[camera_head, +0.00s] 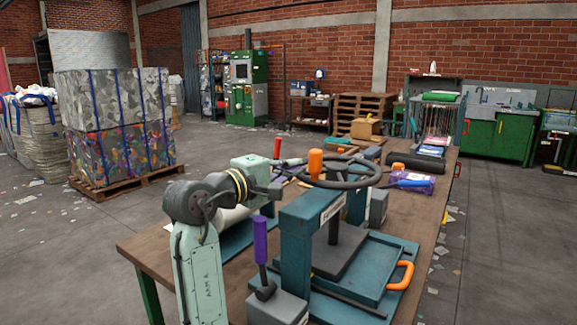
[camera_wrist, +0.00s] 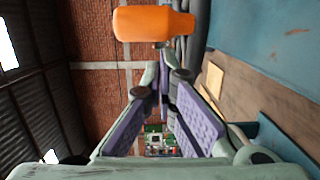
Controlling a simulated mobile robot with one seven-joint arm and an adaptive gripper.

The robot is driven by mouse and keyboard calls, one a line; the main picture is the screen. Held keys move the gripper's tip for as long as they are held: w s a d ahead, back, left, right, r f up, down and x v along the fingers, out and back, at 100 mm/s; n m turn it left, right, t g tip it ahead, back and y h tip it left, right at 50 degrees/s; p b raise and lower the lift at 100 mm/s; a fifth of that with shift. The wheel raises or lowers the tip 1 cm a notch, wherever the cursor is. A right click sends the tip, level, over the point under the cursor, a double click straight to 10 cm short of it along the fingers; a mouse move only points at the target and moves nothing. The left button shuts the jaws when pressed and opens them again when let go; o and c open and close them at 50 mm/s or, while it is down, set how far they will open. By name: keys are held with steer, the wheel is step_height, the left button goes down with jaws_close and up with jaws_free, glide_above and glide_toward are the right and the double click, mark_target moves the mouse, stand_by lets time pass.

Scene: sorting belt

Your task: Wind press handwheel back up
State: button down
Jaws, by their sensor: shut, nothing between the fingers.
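The press (camera_head: 300,222) is a teal frame on the wooden bench in the head view. Its dark handwheel (camera_head: 372,180) lies flat on top, with an upright orange knob (camera_head: 315,162) on the rim's left part. My gripper (camera_head: 279,190) is to the left of the wheel, near the knob; the head view hardly shows its fingers. In the wrist view, an orange handle (camera_wrist: 153,24), apparently that knob, stands beyond the fingertips, apart from them. My gripper (camera_wrist: 163,76) has purple pads, and its jaws are shut with nothing between them.
A purple-handled lever (camera_head: 260,240) stands at the press's front left. An orange handle (camera_head: 402,276) is on the teal plate at right. Tools and a purple packet (camera_head: 412,180) lie behind the wheel on the bench (camera_head: 165,243). Open floor lies left of the bench.

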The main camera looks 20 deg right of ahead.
steer(key=shift+s, duration=0.1)
steer(key=shift+s+d+n+t+y, duration=0.1)
steer(key=shift+s+n+t+y, duration=0.3)
steer(key=shift+t, duration=0.1)
